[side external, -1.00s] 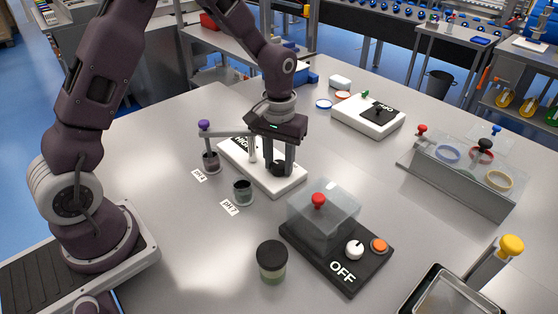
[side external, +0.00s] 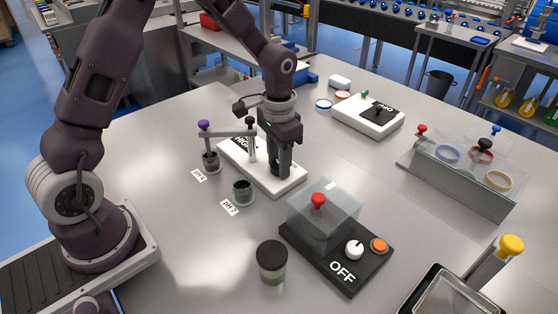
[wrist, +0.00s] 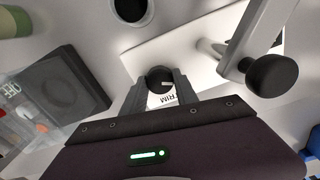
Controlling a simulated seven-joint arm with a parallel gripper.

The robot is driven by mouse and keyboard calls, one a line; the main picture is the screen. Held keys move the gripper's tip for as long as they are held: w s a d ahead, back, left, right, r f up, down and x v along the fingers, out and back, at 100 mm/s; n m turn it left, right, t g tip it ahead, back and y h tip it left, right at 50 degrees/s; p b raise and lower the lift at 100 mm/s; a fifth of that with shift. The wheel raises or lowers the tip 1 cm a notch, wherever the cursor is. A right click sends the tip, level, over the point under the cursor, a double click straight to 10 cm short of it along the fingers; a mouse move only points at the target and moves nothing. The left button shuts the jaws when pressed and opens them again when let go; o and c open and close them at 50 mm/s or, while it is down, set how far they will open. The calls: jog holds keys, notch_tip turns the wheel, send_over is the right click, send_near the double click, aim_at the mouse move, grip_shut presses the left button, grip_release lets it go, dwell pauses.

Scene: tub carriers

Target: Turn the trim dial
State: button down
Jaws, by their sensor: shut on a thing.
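The black trim dial (wrist: 158,78) sits on a white unit (side external: 294,186) with lettering partly hidden by my arm. In the wrist view the letters "RIM" show beside the dial, and a pale mark shows on its top. My gripper (side external: 279,171) points straight down over the unit. Its two fingers (wrist: 157,88) are shut on the dial, one on each side. In the side external view the fingers hide most of the dial. The same white unit (wrist: 190,38) shows in the wrist view.
Two small cups, the nearer one dark (side external: 243,190), stand in front. A black box with clear cover (side external: 320,222) is at the front right.

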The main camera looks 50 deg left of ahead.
jog(key=shift+r, duration=0.1)
dwell(0.3)
jog(key=c, duration=0.9)
grip_release()
jog(key=shift+c, duration=0.2)
notch_tip(320, 180, up, 7)
jog(key=s+d+r+t, duration=0.1)
jog(key=s+r+t, duration=0.2)
jog(key=s+r, duration=0.9)
jog(key=s+d+n+t, duration=0.1)
jog(key=s+n+t, duration=0.1)
jog(key=s, duration=1)
jog(key=shift+r+t, duration=0.3)
jog(key=shift+r, duration=0.05)
